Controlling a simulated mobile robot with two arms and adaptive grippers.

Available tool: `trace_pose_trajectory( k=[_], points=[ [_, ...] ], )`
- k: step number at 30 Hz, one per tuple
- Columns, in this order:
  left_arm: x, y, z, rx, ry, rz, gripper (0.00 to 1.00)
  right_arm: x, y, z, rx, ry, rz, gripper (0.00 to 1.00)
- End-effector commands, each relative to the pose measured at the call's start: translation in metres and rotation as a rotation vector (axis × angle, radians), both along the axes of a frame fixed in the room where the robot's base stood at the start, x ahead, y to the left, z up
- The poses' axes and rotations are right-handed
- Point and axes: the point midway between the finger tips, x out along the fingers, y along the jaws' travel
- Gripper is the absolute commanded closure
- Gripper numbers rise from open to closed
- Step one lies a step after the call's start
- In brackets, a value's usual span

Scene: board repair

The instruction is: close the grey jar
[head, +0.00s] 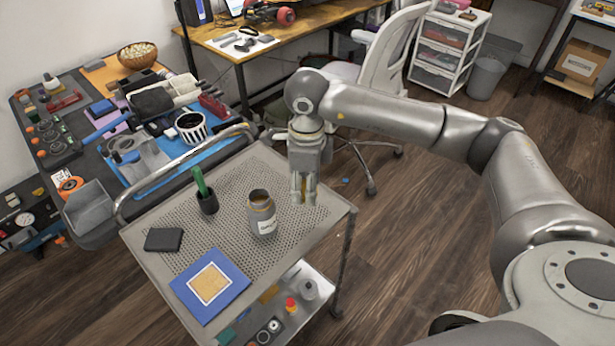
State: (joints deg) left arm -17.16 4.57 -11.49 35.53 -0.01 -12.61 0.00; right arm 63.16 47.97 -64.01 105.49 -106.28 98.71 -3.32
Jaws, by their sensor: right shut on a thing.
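The grey jar (263,222) stands upright on the perforated top of a grey cart (225,165). It has a pale label, and its mouth is open with a brownish inside showing. My right gripper (304,198) points down near the cart's right edge, to the right of the jar and apart from it. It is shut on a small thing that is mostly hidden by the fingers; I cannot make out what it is. No lid is clearly visible on the cart. My left gripper is not in view.
A black cup (208,204) with a green-handled tool, a dark flat block (163,240) and a blue board with a tan square (210,282) share the cart top. A raised rail (165,180) runs along its back. A cluttered workbench (95,215) stands behind.

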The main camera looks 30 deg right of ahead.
Motion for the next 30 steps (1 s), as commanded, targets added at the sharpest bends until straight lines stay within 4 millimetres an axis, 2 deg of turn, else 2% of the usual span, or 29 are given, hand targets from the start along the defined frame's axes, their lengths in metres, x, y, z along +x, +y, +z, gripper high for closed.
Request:
trace_pose_trajectory(
  k=[21, 27, 30],
  points=[
    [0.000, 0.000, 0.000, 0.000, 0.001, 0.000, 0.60, -0.078, 0.030, 0.019, -0.024, -0.004, 1.571, 0.61],
    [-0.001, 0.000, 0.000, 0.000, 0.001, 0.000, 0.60, -0.097, 0.034, 0.022, -0.025, 0.000, 1.938, 0.61],
    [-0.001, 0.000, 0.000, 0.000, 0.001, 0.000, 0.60, -0.104, 0.035, 0.022, -0.024, 0.001, 2.062, 0.61]
  ],
)
